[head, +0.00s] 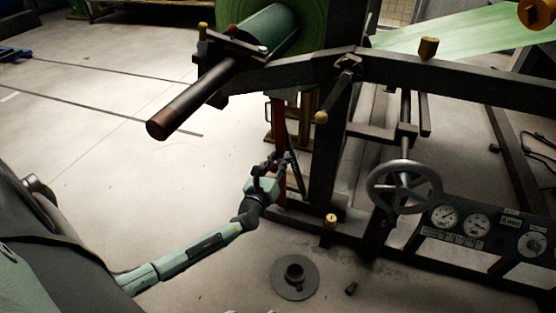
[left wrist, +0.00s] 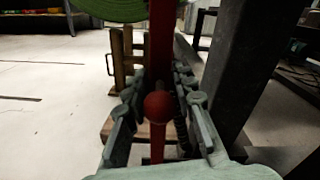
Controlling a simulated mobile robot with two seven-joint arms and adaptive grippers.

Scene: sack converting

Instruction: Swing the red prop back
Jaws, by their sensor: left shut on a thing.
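The red prop (head: 278,118) is an upright red bar beside the dark frame post, below the shaft and the green roll. In the left wrist view the prop (left wrist: 161,45) runs down the middle, with a round red knob (left wrist: 158,107) in front of it. My left gripper (head: 278,168) is shut on the prop at its lower part. The wrist view shows the fingers (left wrist: 160,95) on both sides of the bar and knob. My right gripper is in neither view.
The dark frame post (head: 328,150) stands just right of the prop. A handwheel (head: 404,187) and a gauge panel (head: 480,224) are further right. A round grey base (head: 294,281) lies on the floor in front. A wooden stand (left wrist: 127,75) is behind.

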